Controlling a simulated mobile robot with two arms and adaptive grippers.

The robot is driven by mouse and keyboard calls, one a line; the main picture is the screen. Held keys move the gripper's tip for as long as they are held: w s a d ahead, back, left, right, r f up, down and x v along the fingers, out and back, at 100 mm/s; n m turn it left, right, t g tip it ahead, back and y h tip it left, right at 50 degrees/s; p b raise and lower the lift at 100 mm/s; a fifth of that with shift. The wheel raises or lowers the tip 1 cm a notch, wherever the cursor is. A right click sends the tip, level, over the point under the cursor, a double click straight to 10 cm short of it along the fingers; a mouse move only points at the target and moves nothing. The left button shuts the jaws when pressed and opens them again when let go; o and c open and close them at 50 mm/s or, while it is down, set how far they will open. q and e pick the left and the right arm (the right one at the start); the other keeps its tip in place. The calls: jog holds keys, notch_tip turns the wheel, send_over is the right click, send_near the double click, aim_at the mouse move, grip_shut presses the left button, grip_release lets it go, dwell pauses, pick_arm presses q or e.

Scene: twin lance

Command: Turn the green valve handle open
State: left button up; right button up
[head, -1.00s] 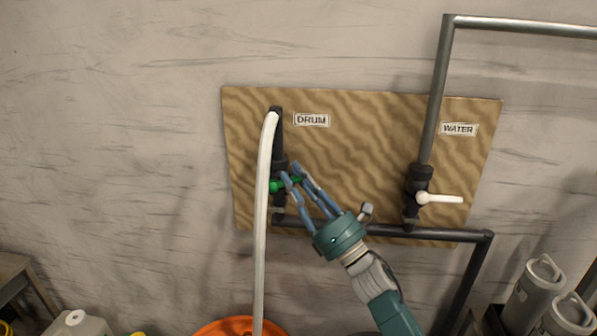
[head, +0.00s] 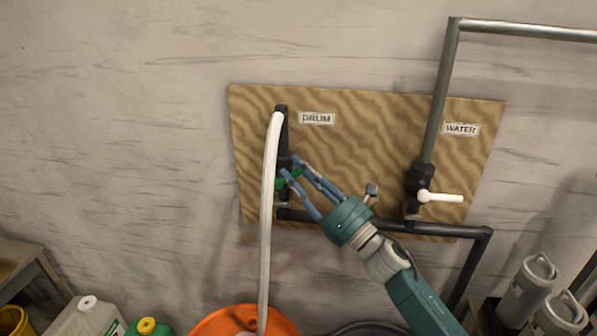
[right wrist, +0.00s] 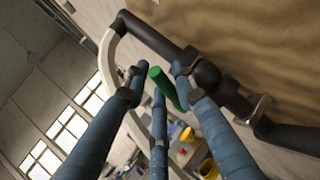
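The green valve handle (head: 281,183) sits on the dark drum pipe (head: 283,145), beside the DRUM label (head: 317,118). It lies across the pipe, roughly level with its right end a little raised, and fingers partly cover it. My right gripper (head: 290,172) reaches it from the lower right. In the right wrist view the green handle (right wrist: 165,88) lies between the blue fingers, with gaps at the left and right fingers. The gripper looks open around it; contact with the third finger is unclear. My left gripper is not in view.
A white hose (head: 267,220) hangs down just left of the handle into an orange drum (head: 205,325). The water valve with its white handle (head: 441,198) is to the right on the wooden board (head: 380,120). A horizontal pipe (head: 440,231) runs below. Jugs stand at lower left.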

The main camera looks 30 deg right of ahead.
jog(key=shift+o, duration=0.6)
jog(key=v, duration=1.2)
jog(key=shift+d, duration=0.1)
